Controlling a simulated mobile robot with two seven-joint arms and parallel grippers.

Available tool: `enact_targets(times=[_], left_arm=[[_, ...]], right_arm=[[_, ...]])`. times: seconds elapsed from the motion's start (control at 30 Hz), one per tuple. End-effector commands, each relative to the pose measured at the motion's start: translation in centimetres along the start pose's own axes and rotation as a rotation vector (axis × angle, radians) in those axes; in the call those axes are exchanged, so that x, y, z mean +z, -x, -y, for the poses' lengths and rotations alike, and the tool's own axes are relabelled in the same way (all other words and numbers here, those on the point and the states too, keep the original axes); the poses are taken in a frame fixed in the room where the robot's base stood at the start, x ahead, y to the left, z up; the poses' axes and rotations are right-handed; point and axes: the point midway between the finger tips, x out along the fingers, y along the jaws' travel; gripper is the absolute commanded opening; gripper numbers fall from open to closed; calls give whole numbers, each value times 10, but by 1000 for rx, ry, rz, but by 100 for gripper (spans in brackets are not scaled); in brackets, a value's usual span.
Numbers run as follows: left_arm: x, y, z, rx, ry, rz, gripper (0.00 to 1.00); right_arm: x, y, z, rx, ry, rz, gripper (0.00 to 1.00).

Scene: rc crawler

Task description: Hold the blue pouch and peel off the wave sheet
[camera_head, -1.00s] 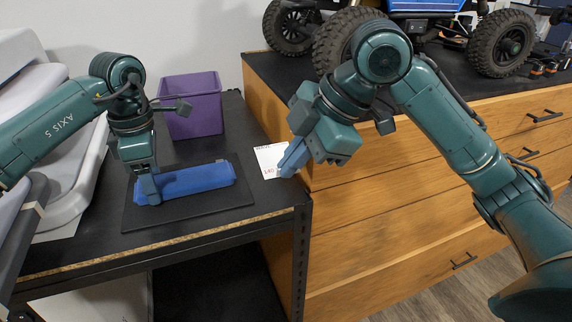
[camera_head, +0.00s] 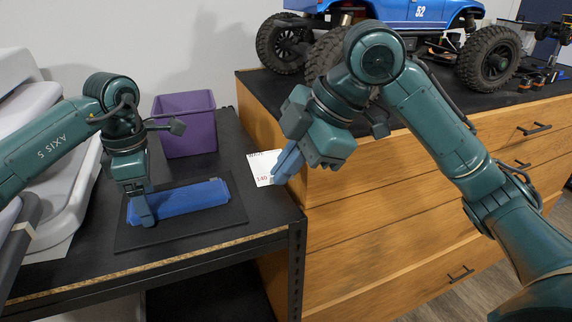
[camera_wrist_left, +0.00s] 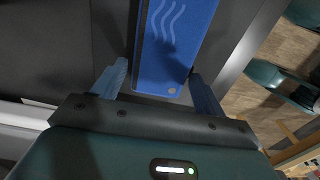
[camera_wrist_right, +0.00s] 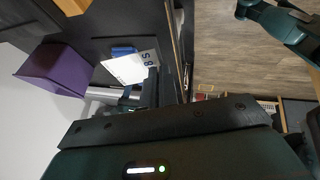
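The blue pouch (camera_head: 190,197) lies flat on a black mat (camera_head: 225,214) on the dark table. In the left wrist view, pale wavy lines mark the blue sheet face (camera_wrist_left: 172,30), which lies flat on top of the pouch (camera_wrist_left: 160,78). My left gripper (camera_head: 141,212) points down at the pouch's left end. In its wrist view, its fingers (camera_wrist_left: 160,78) straddle that end, with a thin gap at the left finger. My right gripper (camera_head: 288,165) is off to the right, above the table's right edge, apart from the pouch.
A purple bin (camera_head: 185,125) stands behind the mat. Wooden drawers (camera_head: 400,190) stand right of the table, carrying a blue crawler truck (camera_head: 430,12). Pale stacked panels (camera_head: 70,190) are at left.

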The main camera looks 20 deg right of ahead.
Motion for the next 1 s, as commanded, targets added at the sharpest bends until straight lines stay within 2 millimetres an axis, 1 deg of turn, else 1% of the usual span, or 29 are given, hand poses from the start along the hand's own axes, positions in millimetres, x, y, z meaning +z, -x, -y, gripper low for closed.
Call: enact_targets(times=[0.03, 0.17, 0.37, 0.47, 0.57, 0.67, 0.8, 1.0], left_arm=[[0, 0, 0, 0, 0, 0, 76], [0, 0, 0, 0, 0, 0, 86], [0, 0, 0, 0, 0, 0, 86], [0, 5, 0, 1, 0, 0, 86], [0, 17, 0, 4, 0, 0, 86], [0, 37, -1, 4, 0, 0, 86], [0, 68, -1, 4, 1, 0, 86], [0, 103, 0, 2, 0, 0, 86]], right_arm=[[0, 0, 0, 0, 0, 0, 0], [0, 0, 0, 0, 0, 0, 0], [0, 0, 0, 0, 0, 0, 0], [0, 0, 0, 0, 0, 0, 0], [0, 0, 0, 0, 0, 0, 0], [0, 0, 0, 0, 0, 0, 0], [0, 0, 0, 0, 0, 0, 0], [0, 0, 0, 0, 0, 0, 0]])
